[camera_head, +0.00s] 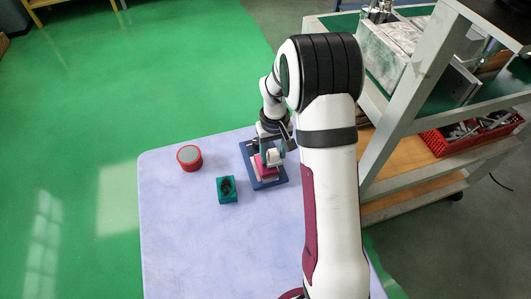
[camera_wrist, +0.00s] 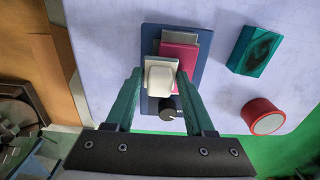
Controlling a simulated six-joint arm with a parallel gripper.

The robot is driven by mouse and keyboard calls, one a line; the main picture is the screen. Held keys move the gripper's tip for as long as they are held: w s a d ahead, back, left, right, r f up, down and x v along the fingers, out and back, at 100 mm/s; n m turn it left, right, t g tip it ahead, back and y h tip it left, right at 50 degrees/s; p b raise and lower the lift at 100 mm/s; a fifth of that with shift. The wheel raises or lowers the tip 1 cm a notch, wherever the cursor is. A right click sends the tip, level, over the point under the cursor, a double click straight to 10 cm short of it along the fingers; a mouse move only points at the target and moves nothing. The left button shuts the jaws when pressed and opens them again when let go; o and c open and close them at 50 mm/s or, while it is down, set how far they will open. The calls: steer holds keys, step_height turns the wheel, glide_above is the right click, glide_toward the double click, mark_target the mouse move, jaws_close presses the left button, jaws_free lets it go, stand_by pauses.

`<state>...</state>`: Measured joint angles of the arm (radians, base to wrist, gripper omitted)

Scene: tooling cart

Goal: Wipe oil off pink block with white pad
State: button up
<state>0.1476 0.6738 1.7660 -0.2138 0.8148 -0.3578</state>
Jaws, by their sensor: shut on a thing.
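The pink block (camera_wrist: 177,53) lies on a dark blue plate (camera_wrist: 150,38), with a grey strip along its far edge in the wrist view. It also shows in the head view (camera_head: 265,173), partly hidden by my gripper (camera_head: 272,155). My gripper (camera_wrist: 160,78) is shut on the white pad (camera_wrist: 160,79), with one green finger on each side. The pad overlaps the left part of the pink block in the wrist view and hides some of it. I cannot tell whether pad and block touch. No oil shows clearly on the pink block.
A green block (camera_head: 227,190) with a dark patch on top and a red round tin (camera_head: 189,158) stand left of the plate. A dark knob (camera_wrist: 168,112) sits at the plate's near end. The pale tabletop (camera_head: 180,240) is mostly clear. A shelved cart (camera_head: 415,95) stands at right.

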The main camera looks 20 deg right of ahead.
mark_target(260, 165)
steer(key=shift+s+a, duration=0.2)
steer(key=shift+a, duration=1.7)
steer(key=shift+d, duration=1.9)
steer(key=shift+r, duration=4.15)
